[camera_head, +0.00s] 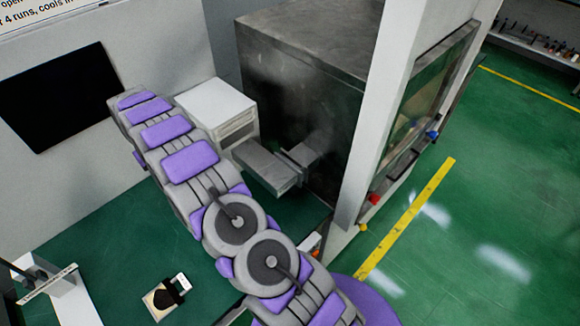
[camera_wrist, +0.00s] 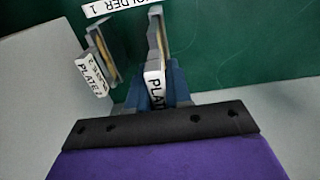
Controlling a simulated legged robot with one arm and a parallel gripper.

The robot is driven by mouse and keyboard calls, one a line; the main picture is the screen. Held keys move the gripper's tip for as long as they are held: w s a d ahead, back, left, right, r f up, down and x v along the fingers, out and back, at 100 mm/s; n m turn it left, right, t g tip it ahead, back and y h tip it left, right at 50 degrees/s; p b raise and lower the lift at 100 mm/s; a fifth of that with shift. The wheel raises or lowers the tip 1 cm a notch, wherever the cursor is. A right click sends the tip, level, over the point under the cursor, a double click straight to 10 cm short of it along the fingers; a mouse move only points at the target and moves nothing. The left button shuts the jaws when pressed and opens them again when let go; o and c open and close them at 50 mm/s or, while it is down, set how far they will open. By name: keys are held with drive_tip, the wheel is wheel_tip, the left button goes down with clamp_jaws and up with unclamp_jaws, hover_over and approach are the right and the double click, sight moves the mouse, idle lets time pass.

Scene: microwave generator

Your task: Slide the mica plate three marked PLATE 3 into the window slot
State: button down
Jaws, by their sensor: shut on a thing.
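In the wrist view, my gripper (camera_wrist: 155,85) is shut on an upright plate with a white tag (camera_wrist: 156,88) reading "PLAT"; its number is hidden. The plate's thin grey edge (camera_wrist: 158,38) extends away from the fingers. Another plate (camera_wrist: 103,55) stands upright to the left, with a tag that looks like "PLATE 2" (camera_wrist: 91,75). A "HOLDER 1" label (camera_wrist: 118,8) lies at the top. In the head view, a grey duct (camera_head: 268,167) with a flange joins the dark cabinet; I cannot tell whether the window slot is there. My gripper is not clearly visible in that view.
In the head view, a white box (camera_head: 215,105) and dark cabinet (camera_head: 300,75) stand behind my arm. A white post (camera_head: 385,110) rises on the right. A small tan item (camera_head: 160,299) and a white stand (camera_head: 62,290) are at the lower left. Green floor lies right.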

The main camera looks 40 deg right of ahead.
drive_tip(key=shift+r, duration=0.4)
idle(1.1)
